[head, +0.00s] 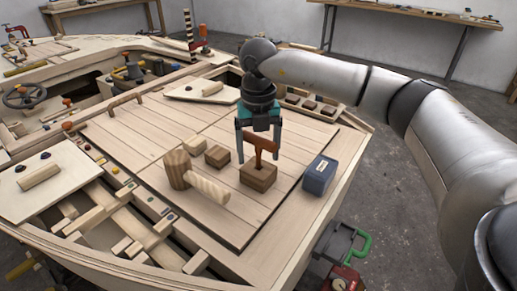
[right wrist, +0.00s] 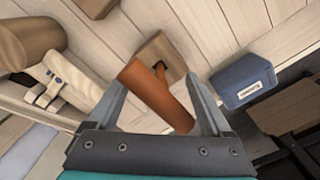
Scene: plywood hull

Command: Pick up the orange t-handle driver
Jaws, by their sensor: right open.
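The orange t-handle driver (head: 262,146) stands upright in a small brown wooden block (head: 258,178) on the planked deck. Its crossbar handle is on top. My right gripper (head: 259,155) is open above the block, with one finger on each side of the driver's handle. In the right wrist view the orange driver (right wrist: 158,95) lies between the two open fingers (right wrist: 163,100), and the wooden block (right wrist: 160,58) is beyond it. I cannot tell whether either finger touches the handle. My left gripper is not in view.
A wooden mallet (head: 193,178) and a smaller wooden block (head: 217,156) lie left of the driver. A blue box (head: 319,175) stands close on the right, near the deck's edge. Open planks (head: 150,130) lie at the far left of the deck.

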